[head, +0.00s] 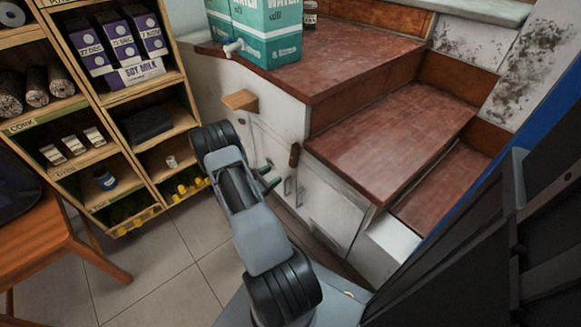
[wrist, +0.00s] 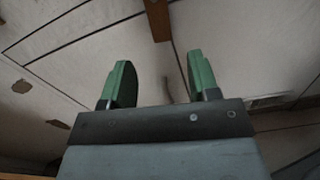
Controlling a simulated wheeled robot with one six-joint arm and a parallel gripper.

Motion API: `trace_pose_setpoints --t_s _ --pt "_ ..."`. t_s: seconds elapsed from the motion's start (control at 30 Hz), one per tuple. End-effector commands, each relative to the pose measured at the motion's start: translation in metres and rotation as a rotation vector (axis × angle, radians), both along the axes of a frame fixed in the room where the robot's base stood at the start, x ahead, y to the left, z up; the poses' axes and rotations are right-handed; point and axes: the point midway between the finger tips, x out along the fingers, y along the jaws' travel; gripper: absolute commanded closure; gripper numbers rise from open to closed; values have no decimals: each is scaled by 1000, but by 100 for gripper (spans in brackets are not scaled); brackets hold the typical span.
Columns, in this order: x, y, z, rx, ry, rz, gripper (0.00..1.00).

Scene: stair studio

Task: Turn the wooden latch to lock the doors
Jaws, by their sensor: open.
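The wooden latch (head: 294,155) is a small dark brown piece on the white cupboard front under the stairs. It stands roughly upright, slightly tilted, at the upper part of the doors. In the wrist view the brown wooden piece (wrist: 157,18) at the top edge, cut off by the frame, looks like this latch. The white doors (head: 265,142) look closed, with thin seams and metal handles (head: 299,192) below the latch. My gripper (head: 268,175) is in front of the doors, below and left of the latch. Its green fingers (wrist: 162,75) are apart with nothing held between them.
Red-brown tiled steps (head: 390,135) rise above and right of the doors. A wooden block (head: 240,100) juts from the wall at upper left. Teal water cartons (head: 265,35) stand on the top step. A stocked shelf (head: 115,110) is at left, with open tiled floor (head: 190,250) in front.

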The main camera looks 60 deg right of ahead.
Motion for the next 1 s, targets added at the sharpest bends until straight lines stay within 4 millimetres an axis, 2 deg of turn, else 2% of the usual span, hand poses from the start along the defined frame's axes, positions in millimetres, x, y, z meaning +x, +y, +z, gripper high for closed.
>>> trace_pose_setpoints --t_s 0.2,0.5,0.7,1.0 --pt "-15 -41 -2 -1 -2 -5 45" --pt "-27 -78 -2 0 -1 -3 45" --pt "-30 -87 -1 1 0 -2 45" --pt "-30 -88 0 1 0 -1 45"
